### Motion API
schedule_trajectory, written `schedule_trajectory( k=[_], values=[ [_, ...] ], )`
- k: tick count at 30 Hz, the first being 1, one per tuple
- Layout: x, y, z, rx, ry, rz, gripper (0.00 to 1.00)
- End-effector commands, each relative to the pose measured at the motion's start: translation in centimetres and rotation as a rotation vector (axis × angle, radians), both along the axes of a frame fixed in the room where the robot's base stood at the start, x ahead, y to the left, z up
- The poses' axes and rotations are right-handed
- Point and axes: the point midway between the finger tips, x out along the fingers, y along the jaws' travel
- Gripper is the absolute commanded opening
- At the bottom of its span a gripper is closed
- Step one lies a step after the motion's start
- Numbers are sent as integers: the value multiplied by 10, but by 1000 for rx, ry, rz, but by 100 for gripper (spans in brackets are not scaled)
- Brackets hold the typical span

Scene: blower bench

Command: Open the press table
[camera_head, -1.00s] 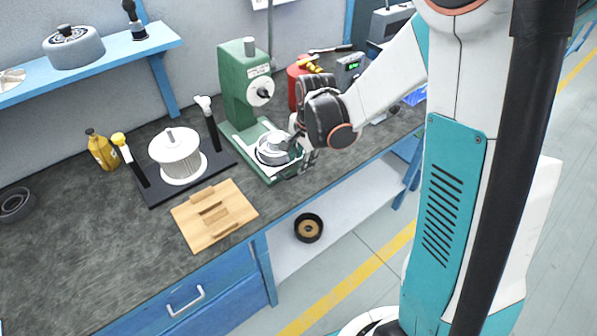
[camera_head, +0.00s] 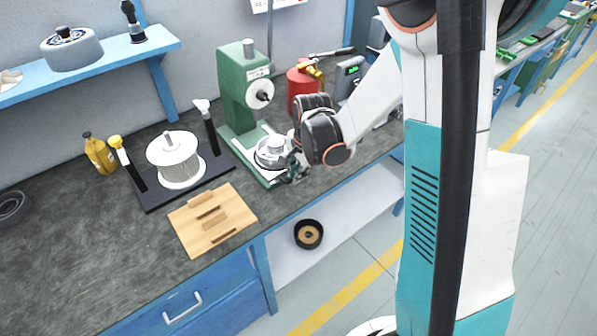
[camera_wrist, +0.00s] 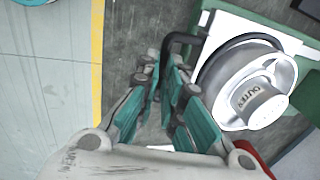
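The green press (camera_head: 240,95) stands at the back of the bench. Its white table (camera_head: 264,176) lies at the press base and carries a round metal part (camera_head: 272,152). The wrist view shows the white table (camera_wrist: 288,38), the round part (camera_wrist: 258,98) on it, and a dark bent handle (camera_wrist: 186,40) at its left side. My gripper (camera_head: 294,170) is low at the table's front right. In the wrist view my gripper's fingertips (camera_wrist: 164,66) are close together, one on each side of the handle's bar. Whether they clamp it is not clear.
A wooden block (camera_head: 236,212) and a black stand with a white spool (camera_head: 176,158) lie to the left. A red extinguisher (camera_head: 302,88) stands behind my gripper. The bench's front edge is close by. A lower shelf (camera_head: 345,215) holds a black ring (camera_head: 309,234).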

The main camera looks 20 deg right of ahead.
Motion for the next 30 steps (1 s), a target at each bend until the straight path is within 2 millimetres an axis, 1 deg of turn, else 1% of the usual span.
schedule_trajectory(
  k=[4,10,18,19,21,30],
  values=[
    [-5,-2,0,0,0,-1,0],
    [-30,-10,0,0,1,-1,0],
    [-31,-10,0,0,0,0,0],
    [-31,-10,0,0,0,0,14],
    [-31,-10,0,0,0,0,29],
    [-31,-10,0,0,0,0,29]
  ],
)
